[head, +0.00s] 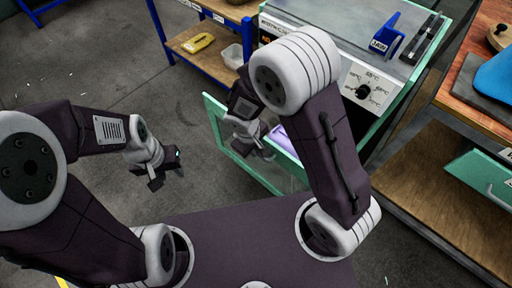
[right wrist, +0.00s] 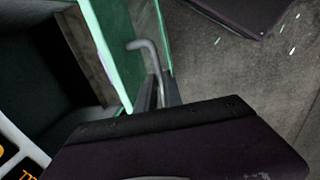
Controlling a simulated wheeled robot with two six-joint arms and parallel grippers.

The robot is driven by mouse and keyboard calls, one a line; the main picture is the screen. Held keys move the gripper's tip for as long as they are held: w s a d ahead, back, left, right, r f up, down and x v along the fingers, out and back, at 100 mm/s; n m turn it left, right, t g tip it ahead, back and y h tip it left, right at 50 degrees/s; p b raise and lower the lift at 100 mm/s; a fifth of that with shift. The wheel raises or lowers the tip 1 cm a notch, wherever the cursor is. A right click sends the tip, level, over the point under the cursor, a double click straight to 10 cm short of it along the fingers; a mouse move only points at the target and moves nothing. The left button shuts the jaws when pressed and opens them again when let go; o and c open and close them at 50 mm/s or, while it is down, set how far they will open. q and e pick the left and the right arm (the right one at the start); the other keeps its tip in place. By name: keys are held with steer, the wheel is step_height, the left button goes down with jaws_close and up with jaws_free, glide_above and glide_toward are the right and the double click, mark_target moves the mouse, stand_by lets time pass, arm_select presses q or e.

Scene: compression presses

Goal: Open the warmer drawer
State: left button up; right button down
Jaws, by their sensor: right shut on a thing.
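The warmer (head: 372,82), a grey-topped cabinet with a temperature dial, stands at the upper right of the head view. Its green-edged drawer (head: 213,112) stands out from the cabinet, with part of its inside visible. My right gripper (head: 256,146) is at the drawer's front and shut on the grey bar handle (right wrist: 146,54), which shows in the right wrist view against the green panel. My right arm hides part of the drawer and cabinet. My left gripper (head: 158,172) hangs over the floor, away from the drawer; its finger gap is unclear.
A blue-framed shelf (head: 190,38) with a yellow item (head: 198,43) and a clear tub (head: 233,56) stands behind the drawer. A blue bracket (head: 392,36) sits on the warmer. A wooden bench (head: 450,120) stands at the right. The floor at left (head: 80,75) is clear.

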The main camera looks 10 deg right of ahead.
steer(key=c, duration=1.5)
jaws_free()
steer(key=r+p, duration=0.1)
steer(key=r, duration=0.2)
steer(key=a+r+p, duration=0.1)
steer(key=r+p, duration=0.1)
steer(key=r, duration=0.1)
steer(key=s+r+p, duration=0.1)
steer(key=r, duration=0.2)
steer(key=shift+a, duration=0.15)
